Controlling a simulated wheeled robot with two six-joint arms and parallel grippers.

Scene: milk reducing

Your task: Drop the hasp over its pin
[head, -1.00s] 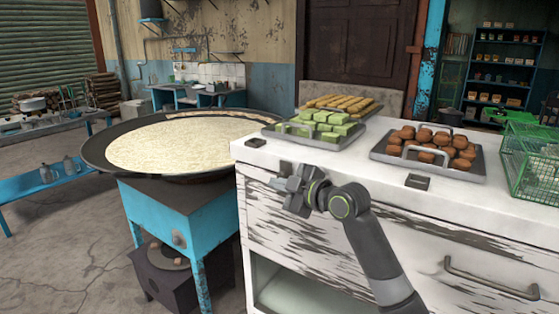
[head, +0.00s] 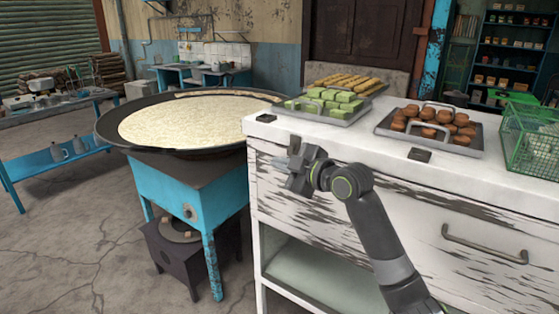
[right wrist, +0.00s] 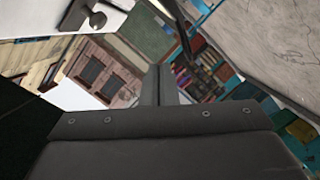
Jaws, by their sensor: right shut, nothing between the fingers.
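My right gripper (head: 281,164) is shut and empty, in front of the white counter's left end and below its top edge. In the right wrist view its closed fingers (right wrist: 160,86) point away with nothing between them. No hasp or pin can be made out for certain. Two small dark fittings sit on the counter top's front edge: one at the left corner (head: 266,118) and one further right (head: 420,155). I cannot tell what they are. My left gripper is not in view.
The white counter (head: 330,203) holds trays of green blocks (head: 335,103), yellow pieces (head: 345,82) and brown balls (head: 435,122), plus a green wire basket (head: 530,150). A wide pan (head: 107,128) of pale milk stands on a blue stand (head: 190,195) at left.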

